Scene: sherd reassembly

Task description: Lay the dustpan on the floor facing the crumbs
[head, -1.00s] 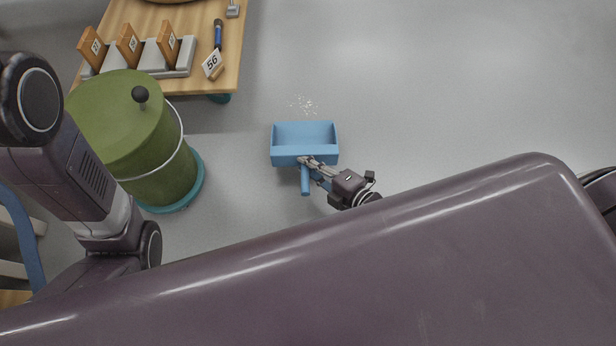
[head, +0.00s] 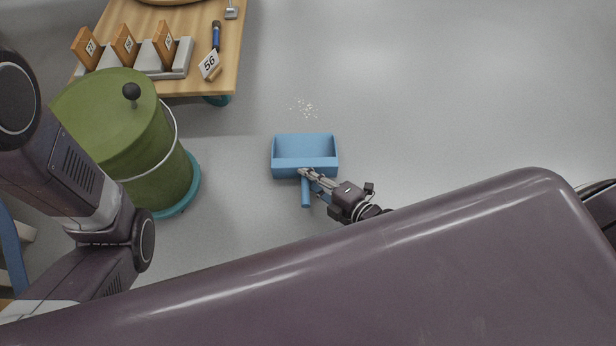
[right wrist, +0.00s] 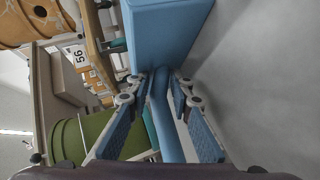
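The blue dustpan (head: 305,163) is below the crumbs (head: 304,108) in the head view. Its tall back wall and handle (head: 306,193) point away from them, and its far side faces them. My right gripper (head: 306,173) is shut on the handle close to the pan. In the right wrist view the handle (right wrist: 163,115) runs between the two blue-padded fingers (right wrist: 160,85), and the pan (right wrist: 165,35) fills the top. I cannot tell whether the pan touches the floor. My left arm shows at the left of the head view, but its gripper is out of frame.
A green lidded bin (head: 115,115) on a blue-green base stands left of the pan. The grey floor to the right is clear.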

